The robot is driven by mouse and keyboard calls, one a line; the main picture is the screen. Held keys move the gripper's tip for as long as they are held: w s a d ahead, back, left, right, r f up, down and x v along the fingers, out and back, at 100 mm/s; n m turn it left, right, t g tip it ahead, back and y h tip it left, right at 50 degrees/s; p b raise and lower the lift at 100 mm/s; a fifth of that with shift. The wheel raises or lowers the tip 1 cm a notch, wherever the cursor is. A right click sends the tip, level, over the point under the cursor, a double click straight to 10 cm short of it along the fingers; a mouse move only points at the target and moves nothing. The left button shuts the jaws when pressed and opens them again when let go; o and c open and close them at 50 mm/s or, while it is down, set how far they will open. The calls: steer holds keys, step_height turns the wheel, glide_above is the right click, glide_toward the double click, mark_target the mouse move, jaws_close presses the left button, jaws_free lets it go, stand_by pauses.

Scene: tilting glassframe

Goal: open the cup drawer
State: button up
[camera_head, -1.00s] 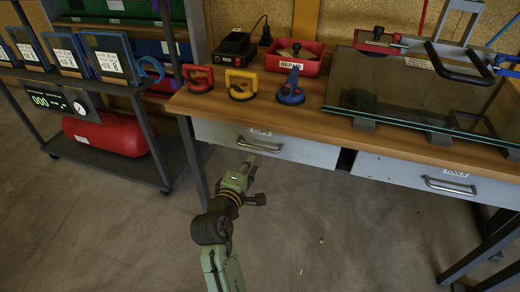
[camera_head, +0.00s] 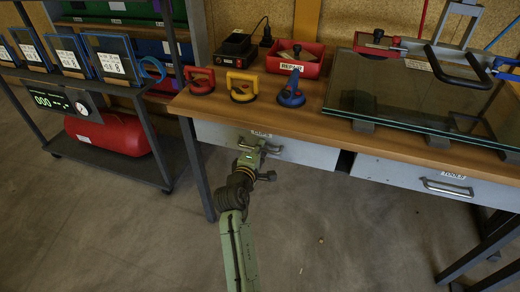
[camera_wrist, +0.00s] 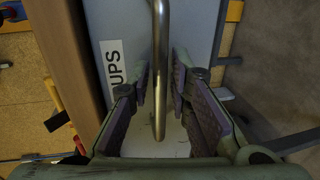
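The cup drawer (camera_head: 312,153) is a grey front under the wooden workbench, at the left, and it looks shut. Its metal bar handle (camera_head: 273,151) is partly hidden by my gripper (camera_head: 256,150) in the head view. In the wrist view the handle (camera_wrist: 159,60) runs between the two fingers of my gripper (camera_wrist: 161,85). The fingers are apart, with gaps on both sides of the bar.
The tools drawer (camera_head: 415,178) is to the right. Red (camera_head: 199,82), yellow (camera_head: 242,86) and blue (camera_head: 291,90) suction lifters stand on the bench, with a glass pane (camera_head: 410,100) at right. A bench leg (camera_head: 197,170) is left of my arm. The floor in front is clear.

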jaws_close()
steer(key=shift+a, duration=0.1)
stand_by(0.6)
